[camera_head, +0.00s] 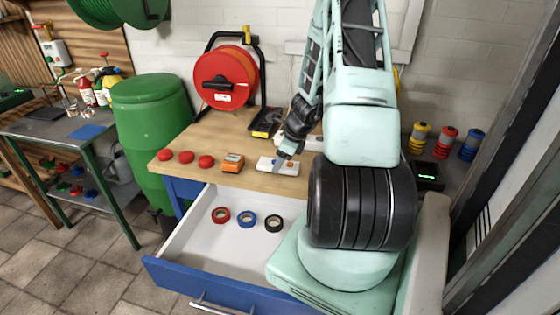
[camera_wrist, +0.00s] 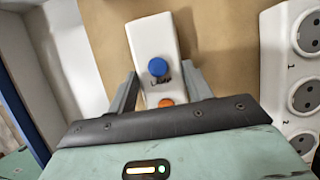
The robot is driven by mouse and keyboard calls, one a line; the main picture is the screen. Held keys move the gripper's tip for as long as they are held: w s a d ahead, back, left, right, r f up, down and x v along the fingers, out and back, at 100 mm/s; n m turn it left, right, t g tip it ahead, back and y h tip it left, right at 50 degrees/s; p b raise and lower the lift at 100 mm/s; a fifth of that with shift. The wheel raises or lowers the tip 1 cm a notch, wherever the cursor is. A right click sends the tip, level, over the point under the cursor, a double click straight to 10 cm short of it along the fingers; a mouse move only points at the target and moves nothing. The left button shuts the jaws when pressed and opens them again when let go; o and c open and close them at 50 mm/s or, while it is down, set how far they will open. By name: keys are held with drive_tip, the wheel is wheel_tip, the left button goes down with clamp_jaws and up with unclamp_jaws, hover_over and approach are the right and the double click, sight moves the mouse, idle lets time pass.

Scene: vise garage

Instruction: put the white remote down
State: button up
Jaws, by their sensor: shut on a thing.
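The white remote (camera_wrist: 152,42) has a blue round button and an orange button. In the wrist view it lies between the two fingers of my gripper (camera_wrist: 158,88), which is shut on it. In the head view the remote (camera_head: 278,166) is at the front part of the wooden workbench top (camera_head: 225,140), with my gripper (camera_head: 288,151) over its right part. Whether the remote touches the bench top or is held slightly above it, I cannot tell.
An orange device (camera_head: 233,162) and several red knobs sit left of the remote. A white power strip (camera_wrist: 295,65) is on the right in the wrist view. Below, an open drawer (camera_head: 190,238) holds red, blue and black tape rolls. A red cable reel (camera_head: 226,78) stands behind.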

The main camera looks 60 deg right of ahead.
drive_tip(key=shift+f, duration=0.15)
drive_tip(key=o, duration=1)
drive_tip(key=shift+s+d+r, duration=0.1)
drive_tip(key=shift+r, duration=0.45)
drive_tip(key=p+v, duration=0.1)
drive_tip(key=v, duration=1)
drive_tip(key=shift+s, duration=0.15)
